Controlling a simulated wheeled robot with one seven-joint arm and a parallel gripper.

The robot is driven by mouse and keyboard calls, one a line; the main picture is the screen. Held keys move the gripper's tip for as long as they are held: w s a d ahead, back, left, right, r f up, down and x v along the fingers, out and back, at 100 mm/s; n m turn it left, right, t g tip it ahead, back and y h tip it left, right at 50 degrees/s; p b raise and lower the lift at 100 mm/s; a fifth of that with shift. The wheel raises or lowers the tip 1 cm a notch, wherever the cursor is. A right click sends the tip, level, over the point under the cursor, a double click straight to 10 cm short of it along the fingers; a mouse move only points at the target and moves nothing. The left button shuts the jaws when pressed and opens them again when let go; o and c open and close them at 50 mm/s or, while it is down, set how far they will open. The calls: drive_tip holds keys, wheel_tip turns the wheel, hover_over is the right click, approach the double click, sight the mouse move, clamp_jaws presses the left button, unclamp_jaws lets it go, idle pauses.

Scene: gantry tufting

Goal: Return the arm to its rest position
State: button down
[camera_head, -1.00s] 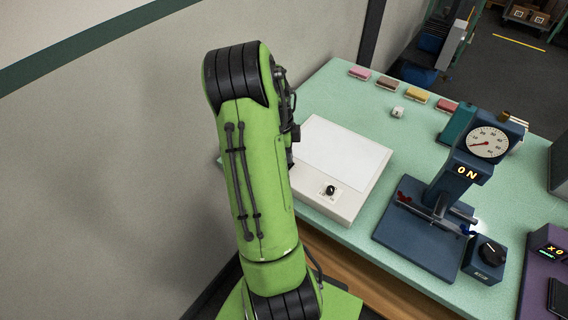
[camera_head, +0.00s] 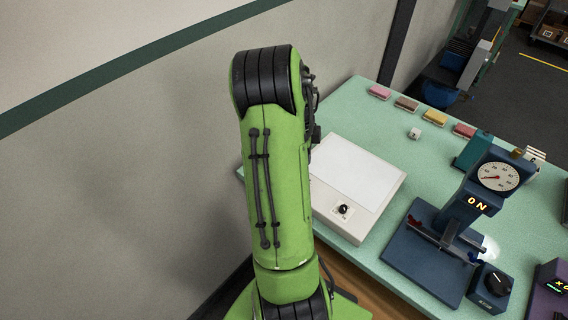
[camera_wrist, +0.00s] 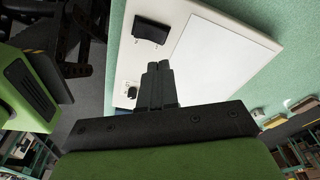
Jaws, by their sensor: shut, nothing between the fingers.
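My green arm (camera_head: 278,190) stands folded upright left of the table in the head view. My gripper is hidden there behind the arm. In the wrist view my gripper (camera_wrist: 157,66) shows with its two dark fingers together and nothing between them. Beyond the fingertips lies the white box (camera_wrist: 190,30) with its pale flat top panel and a dark knob. I cannot tell the exact gap between fingers and box, but they look apart.
The green table (camera_head: 385,245) carries the white box (camera_head: 345,225), a blue device with a round dial (camera_head: 498,176) reading ON, several coloured blocks (camera_head: 405,103) at the back, and a small white cube (camera_head: 414,133). A grey wall (camera_head: 120,200) stands to the left.

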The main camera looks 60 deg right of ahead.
drive_tip(key=w+a+r+n+t, duration=0.2)
drive_tip(key=w+a+r+n, duration=0.3)
drive_tip(key=a, duration=0.4)
drive_tip(key=w+a+r+n+t, duration=0.1)
drive_tip(key=w+a+r+n, duration=0.3)
drive_tip(key=a+r+n, duration=0.35)
drive_tip(key=s+a+r+n+t, duration=0.2)
drive_tip(key=s+a+n, duration=0.2)
drive_tip(key=a+n, duration=0.5)
drive_tip(key=s+a+r+n+t, duration=0.2)
drive_tip(key=s+a+n, duration=0.3)
drive_tip(key=a+n, duration=0.5)
drive_tip(key=shift+s+a+r+y, duration=0.25)
drive_tip(key=shift+a+y, duration=0.05)
drive_tip(key=shift+a, duration=0.15)
